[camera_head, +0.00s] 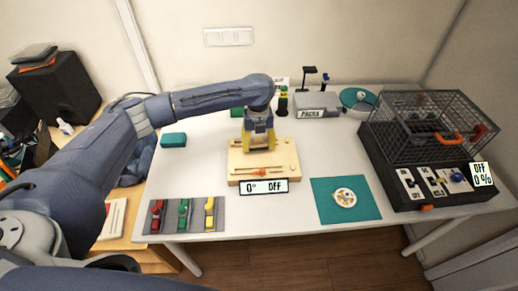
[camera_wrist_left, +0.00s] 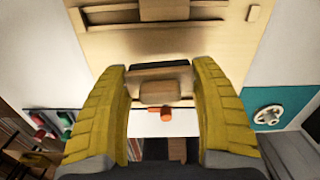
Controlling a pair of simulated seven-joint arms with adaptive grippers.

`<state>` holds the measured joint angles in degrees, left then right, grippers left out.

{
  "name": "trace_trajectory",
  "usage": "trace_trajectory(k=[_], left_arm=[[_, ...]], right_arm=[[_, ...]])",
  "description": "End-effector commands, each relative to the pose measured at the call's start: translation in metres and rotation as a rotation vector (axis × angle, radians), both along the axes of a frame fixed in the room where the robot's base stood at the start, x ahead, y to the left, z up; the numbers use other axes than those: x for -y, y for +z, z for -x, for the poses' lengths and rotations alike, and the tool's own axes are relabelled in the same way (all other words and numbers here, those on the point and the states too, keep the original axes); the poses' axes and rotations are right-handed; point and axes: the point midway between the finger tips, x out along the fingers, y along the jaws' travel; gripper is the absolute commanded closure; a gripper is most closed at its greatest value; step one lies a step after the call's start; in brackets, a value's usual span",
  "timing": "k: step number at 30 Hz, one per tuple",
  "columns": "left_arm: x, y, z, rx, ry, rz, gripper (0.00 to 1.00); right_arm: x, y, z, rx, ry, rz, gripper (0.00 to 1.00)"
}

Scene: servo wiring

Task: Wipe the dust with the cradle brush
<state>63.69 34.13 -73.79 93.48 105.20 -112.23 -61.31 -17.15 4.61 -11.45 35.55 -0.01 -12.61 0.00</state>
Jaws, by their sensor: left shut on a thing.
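My left gripper (camera_head: 259,146) points down over the wooden cradle board (camera_head: 245,175). Its yellow fingers also show in the left wrist view (camera_wrist_left: 160,82). They are shut on a small tan and dark block between the tips, which looks like the cradle brush (camera_wrist_left: 158,90). In the head view the fingers hide the brush. I cannot tell whether its underside touches the board. The board has slots and an orange knob (camera_head: 259,172), with a "0° OFF" sign (camera_head: 264,187) at its front. I cannot make out dust anywhere. My right gripper is not in view.
A grey mat with red, green and yellow parts (camera_head: 183,215) lies front left. A teal mat (camera_head: 326,208) with a round white wheel (camera_head: 344,198) lies front right. A black wire cage (camera_head: 425,130) stands at right. A teal block (camera_head: 173,140) lies back left.

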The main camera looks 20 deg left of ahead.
Motion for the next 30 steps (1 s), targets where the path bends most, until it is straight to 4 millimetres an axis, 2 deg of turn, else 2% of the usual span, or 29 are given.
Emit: trace_trajectory(k=[14,30], left_arm=[[0.001,0.041,-0.001,0.001,-0.001,0.000,0.68],[0.001,0.043,0.000,0.000,-0.001,0.000,0.68]], right_arm=[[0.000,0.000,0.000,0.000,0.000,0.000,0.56],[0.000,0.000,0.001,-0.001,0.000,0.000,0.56]])
